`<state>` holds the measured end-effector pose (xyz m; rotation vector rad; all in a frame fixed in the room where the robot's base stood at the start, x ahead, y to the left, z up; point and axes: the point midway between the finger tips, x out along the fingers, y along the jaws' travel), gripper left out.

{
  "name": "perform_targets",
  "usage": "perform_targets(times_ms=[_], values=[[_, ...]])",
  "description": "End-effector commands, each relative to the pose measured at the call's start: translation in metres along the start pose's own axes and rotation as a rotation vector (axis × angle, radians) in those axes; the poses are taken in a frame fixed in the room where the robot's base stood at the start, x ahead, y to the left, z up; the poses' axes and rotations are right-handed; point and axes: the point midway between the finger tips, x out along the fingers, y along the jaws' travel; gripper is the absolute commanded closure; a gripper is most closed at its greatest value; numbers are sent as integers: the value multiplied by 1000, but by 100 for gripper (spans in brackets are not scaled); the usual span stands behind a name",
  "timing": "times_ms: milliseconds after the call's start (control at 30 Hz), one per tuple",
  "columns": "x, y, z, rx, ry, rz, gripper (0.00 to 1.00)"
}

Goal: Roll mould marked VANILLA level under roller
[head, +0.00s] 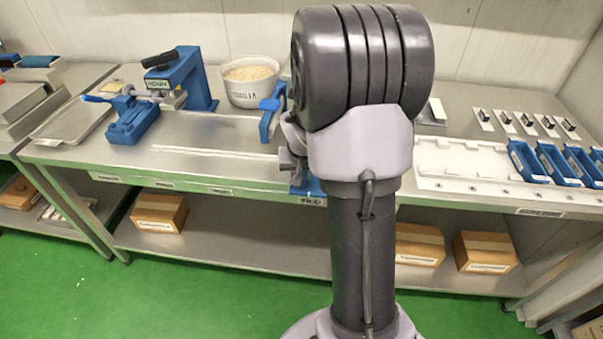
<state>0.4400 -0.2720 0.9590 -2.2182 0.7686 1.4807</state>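Several blue trays, which look like moulds (525,161), stand in a row at the right end of the bench. I cannot read VANILLA on any of them. My arm fills the middle of the view, and the fingers of my gripper are hidden behind it. A blue upright part (269,112) shows just left of my arm, and a smaller blue part shows low at the bench's front edge (309,188). Two thin pale rails (215,151) run along the bench toward these parts. Any roller between them is hidden by my arm.
A blue stand with a dark handle (200,82), a blue block (131,122) and a pale-filled bowl (250,92) are at left. A white rack (470,184) and several small plates with dark handles (505,122) are at right. Cardboard boxes (159,214) sit on the lower shelf.

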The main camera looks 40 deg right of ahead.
Motion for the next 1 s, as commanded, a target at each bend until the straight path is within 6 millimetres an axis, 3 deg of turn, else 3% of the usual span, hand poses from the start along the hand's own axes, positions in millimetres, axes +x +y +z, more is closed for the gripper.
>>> perform_targets(times_ms=[567,767,1000], values=[[2,-9,-1,-1,0,-1,100],[6,-42,-6,-4,1,-2,100],[11,-106,-18,-4,1,-2,100]])
